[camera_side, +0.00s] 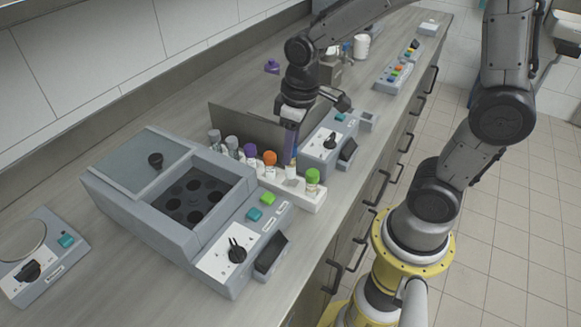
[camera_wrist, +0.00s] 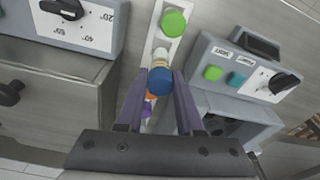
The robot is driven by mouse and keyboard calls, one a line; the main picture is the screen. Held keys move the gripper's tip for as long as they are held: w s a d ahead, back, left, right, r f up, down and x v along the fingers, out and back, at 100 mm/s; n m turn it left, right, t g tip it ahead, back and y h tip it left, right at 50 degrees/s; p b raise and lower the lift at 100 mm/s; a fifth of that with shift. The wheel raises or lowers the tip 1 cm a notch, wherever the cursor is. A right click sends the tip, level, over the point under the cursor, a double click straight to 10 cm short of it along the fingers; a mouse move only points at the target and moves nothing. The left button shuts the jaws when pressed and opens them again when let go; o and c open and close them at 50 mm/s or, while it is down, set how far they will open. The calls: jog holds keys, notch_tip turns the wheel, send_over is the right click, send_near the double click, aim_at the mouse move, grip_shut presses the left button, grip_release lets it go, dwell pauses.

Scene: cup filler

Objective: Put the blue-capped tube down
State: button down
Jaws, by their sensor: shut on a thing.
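My gripper (camera_side: 290,146) is over the white tube rack (camera_side: 309,196), pointing down. In the wrist view, its two fingers (camera_wrist: 160,76) are shut on either side of the blue-capped tube (camera_wrist: 160,82). Only the blue cap shows clearly there; the tube body is hidden below it. In the side view the tube is mostly hidden behind the fingers, so I cannot tell whether its lower end is in the rack or above it. In the wrist view the cap lies in line with the rack row, between a white-capped tube (camera_wrist: 161,55) and an orange-capped tube (camera_wrist: 152,97).
The rack also holds green-capped (camera_side: 313,177), purple-capped (camera_side: 250,151) and grey-capped tubes (camera_side: 232,142). A centrifuge (camera_side: 150,205) with an open round-holed well stands at the left. A device with a dial (camera_side: 329,141) is close on the right. A dark panel (camera_side: 240,125) stands behind the rack.

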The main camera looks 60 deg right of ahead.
aim_at(291, 165)
jog(key=shift+f, duration=2.35)
jog(key=shift+f, duration=0.2)
jog(key=c, duration=0.5)
grip_release()
jog(key=shift+c, duration=0.2)
jog(key=shift+r, duration=0.15)
jog(key=r, duration=0.7)
jog(key=s+r, duration=0.1)
jog(key=r, duration=0.3)
jog(key=shift+s+d, duration=0.1)
jog(key=shift+d, duration=0.05)
jog(key=s+r+m+t, duration=0.2)
jog(key=s+r+t, duration=0.1)
jog(key=s, duration=0.8)
jog(key=shift+s+r+t, duration=0.3)
jog(key=shift+t, duration=0.3)
